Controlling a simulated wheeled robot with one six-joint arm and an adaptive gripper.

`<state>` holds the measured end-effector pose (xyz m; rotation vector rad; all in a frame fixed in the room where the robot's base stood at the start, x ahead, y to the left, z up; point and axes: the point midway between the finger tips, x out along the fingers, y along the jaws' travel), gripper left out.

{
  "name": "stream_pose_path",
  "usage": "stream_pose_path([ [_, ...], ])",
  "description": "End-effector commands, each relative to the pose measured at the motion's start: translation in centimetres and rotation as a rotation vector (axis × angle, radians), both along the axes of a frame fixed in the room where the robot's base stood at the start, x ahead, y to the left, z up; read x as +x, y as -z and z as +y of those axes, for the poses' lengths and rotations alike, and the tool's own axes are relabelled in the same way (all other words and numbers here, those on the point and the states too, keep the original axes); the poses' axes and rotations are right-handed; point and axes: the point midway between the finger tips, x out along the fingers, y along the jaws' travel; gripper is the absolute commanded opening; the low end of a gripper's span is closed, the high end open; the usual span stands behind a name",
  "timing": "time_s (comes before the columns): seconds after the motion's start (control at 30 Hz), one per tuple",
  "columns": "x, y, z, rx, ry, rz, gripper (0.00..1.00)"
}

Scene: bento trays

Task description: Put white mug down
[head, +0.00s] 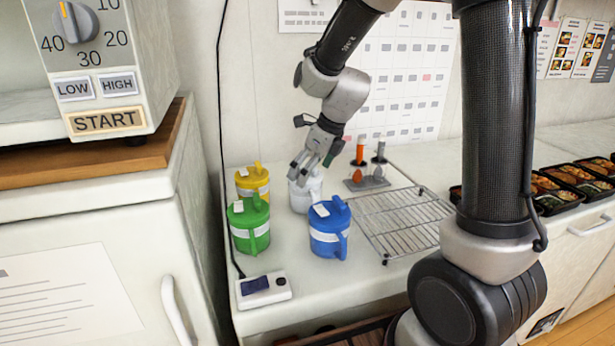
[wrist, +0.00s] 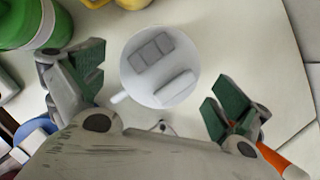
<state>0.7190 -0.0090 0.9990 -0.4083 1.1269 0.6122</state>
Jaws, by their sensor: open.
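The white mug (head: 303,194) stands upright on the counter, between the yellow, green and blue mugs and the utensil stand. In the wrist view the white mug (wrist: 161,66) shows from above, with a grey marked lid and its handle at the lower left. My gripper (head: 310,168) is just above the mug, partly covering it in the head view. In the wrist view my gripper (wrist: 158,88) is open, its green-padded fingers apart on either side of the mug, with visible gaps to it.
The yellow mug (head: 252,181), green mug (head: 249,228) and blue mug (head: 329,235) stand close by. A utensil stand (head: 367,183) and a wire rack (head: 399,222) are to the right. A power strip (head: 264,290) lies near the front edge. Bento trays (head: 558,200) sit far right.

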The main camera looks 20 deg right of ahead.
Motion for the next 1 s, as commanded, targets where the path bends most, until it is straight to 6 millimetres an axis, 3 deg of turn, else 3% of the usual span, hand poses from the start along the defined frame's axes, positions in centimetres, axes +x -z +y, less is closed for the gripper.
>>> stream_pose_path([
  [0.2, -1.4, -4.8, -1.3, 0.001, 0.0, -0.006, 1.0],
  [0.4, -2.5, -8.0, -2.1, 0.0, 0.001, -0.003, 1.0],
  [0.7, -3.3, -9.4, -2.7, -0.011, -0.025, -0.008, 1.0],
  [0.87, -6.2, -10.8, -4.4, -0.127, -0.302, -0.093, 1.0],
  [1.0, -11.2, -12.5, -7.2, -0.334, -0.775, -0.212, 1.0],
])
